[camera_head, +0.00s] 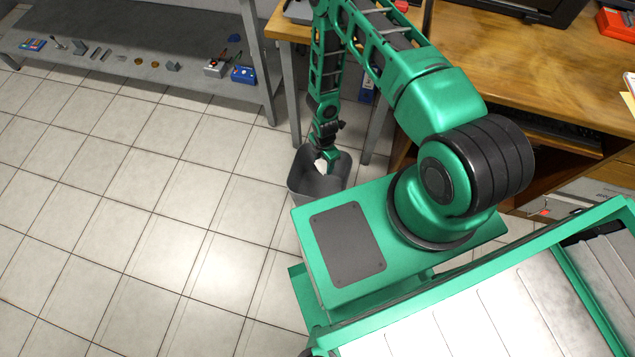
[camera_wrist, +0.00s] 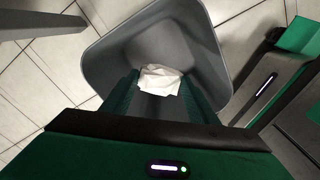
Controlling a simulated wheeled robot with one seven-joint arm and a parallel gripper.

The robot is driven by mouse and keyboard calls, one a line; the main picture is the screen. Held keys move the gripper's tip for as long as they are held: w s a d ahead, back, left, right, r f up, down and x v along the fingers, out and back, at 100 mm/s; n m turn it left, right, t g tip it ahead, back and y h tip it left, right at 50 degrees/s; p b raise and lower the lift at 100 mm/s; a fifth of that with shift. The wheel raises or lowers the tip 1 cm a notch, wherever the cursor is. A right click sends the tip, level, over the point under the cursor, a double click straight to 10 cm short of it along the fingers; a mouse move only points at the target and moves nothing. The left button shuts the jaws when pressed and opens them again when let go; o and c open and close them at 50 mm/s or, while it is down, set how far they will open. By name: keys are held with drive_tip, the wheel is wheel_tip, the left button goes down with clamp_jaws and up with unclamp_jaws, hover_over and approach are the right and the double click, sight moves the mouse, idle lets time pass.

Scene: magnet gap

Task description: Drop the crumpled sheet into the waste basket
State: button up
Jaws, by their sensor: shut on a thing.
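The crumpled sheet (camera_wrist: 160,80) is white and sits between the fingertips of my gripper (camera_wrist: 160,92) in the wrist view. My gripper (camera_head: 323,163) is shut on it and points down over the mouth of the waste basket. In the head view a small bit of the white sheet (camera_head: 321,168) shows at the fingertips. The grey waste basket (camera_head: 301,187) stands upright on the floor; its rim and inner walls surround the sheet in the wrist view (camera_wrist: 100,62). How deep the sheet hangs in the basket is hard to tell.
A grey shelf bench (camera_head: 130,75) with several small items stands at the left back. A wooden desk (camera_head: 530,60) is at the right, its legs near the basket. The tiled floor (camera_head: 150,210) to the left is clear.

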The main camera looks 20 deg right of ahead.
drive_tip(key=shift+f, duration=0.45)
drive_tip(key=o, duration=0.7)
drive_tip(key=shift+o, duration=0.2)
wheel_tip(320, 180, up, 11)
drive_tip(key=shift+f, duration=0.15)
drive_tip(key=shift+w, duration=0.1)
